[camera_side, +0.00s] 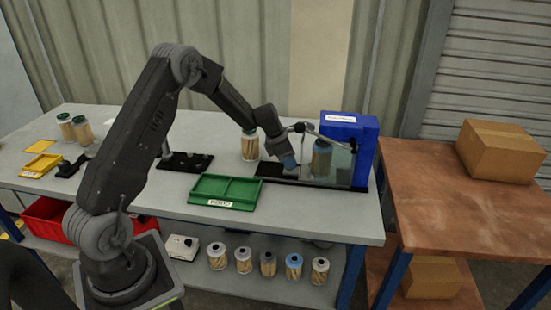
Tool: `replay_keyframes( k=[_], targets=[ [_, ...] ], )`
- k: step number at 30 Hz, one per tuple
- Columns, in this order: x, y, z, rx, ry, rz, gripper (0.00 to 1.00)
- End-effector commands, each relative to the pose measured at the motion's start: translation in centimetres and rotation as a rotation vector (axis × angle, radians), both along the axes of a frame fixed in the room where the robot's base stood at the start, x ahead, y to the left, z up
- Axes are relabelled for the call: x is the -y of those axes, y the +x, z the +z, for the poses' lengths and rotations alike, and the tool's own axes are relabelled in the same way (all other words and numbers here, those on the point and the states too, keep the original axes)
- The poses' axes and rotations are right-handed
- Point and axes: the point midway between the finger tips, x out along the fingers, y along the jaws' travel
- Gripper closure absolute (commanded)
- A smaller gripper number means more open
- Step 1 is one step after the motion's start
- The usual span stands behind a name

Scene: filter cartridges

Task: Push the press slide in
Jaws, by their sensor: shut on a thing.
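The blue press (364,150) stands at the right end of the grey workbench, with a clear panel on its front. A cartridge with a blue cap (321,160) shows behind the panel. The black press slide (270,170) lies low at the press's left side, its left part outside. My gripper (290,164) is low over the slide, just left of the clear panel. It is shut at the slide; the fingertips are small and the exact grip point is hard to see.
A green-capped cartridge (250,146) stands just left of my gripper. A green tray (226,189) lies in front, and a black holder (186,162) lies left. Several cartridges stand on the lower shelf. A brown table (430,200) with a cardboard box (499,150) is at right.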

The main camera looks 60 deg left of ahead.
Motion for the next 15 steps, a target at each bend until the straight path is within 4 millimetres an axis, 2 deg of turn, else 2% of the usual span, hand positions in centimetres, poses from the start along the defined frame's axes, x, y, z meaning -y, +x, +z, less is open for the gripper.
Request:
replay_keyframes(
  k=[8, 9, 15],
  targets=[
    [0.07, 0.04, 0.02, 0.000, 0.000, 0.000, 1.00],
    [0.06, 0.04, 0.01, 0.000, 0.000, 0.000, 0.63],
    [0.04, 0.02, 0.00, 0.000, 0.000, 0.000, 0.44]
  ],
)
